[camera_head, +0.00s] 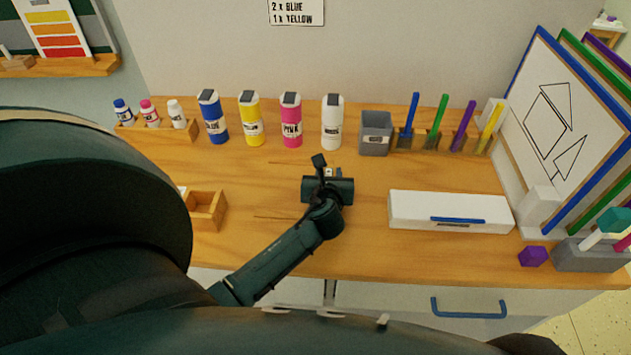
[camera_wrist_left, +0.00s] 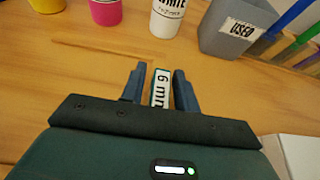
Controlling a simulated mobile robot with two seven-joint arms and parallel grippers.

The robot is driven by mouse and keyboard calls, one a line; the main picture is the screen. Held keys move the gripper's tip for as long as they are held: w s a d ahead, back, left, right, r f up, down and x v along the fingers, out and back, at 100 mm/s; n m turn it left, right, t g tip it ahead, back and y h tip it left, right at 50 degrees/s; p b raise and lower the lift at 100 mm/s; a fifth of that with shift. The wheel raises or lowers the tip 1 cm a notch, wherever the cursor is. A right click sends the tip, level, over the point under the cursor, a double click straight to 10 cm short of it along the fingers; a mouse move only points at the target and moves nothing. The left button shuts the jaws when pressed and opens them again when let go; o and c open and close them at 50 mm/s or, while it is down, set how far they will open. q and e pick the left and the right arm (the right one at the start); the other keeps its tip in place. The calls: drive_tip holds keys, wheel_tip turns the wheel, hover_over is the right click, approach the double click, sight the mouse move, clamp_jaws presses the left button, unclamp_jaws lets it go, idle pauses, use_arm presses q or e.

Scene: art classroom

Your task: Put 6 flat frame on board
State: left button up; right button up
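My left gripper (camera_head: 325,175) is over the middle of the wooden table, pointing toward the back. In the left wrist view its two dark blue fingers (camera_wrist_left: 160,88) stand on either side of a small white piece (camera_wrist_left: 160,87) printed "6 m…", its end cut off by the gripper body. The fingers are very close to its sides; I cannot tell whether they touch it or whether it is lifted. A bit of white also shows at the fingers in the head view. A blue-framed board (camera_head: 565,125) with a line drawing leans at the right. My right gripper is not in view.
Blue (camera_head: 213,118), yellow (camera_head: 250,118), pink (camera_head: 291,119) and white (camera_head: 332,122) bottles stand behind the gripper, with a grey cup (camera_head: 376,134) beside them. A long white box (camera_head: 450,211) lies at right, a small wooden tray (camera_head: 206,210) at left.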

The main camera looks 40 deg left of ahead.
use_arm(q)
clamp_jaws()
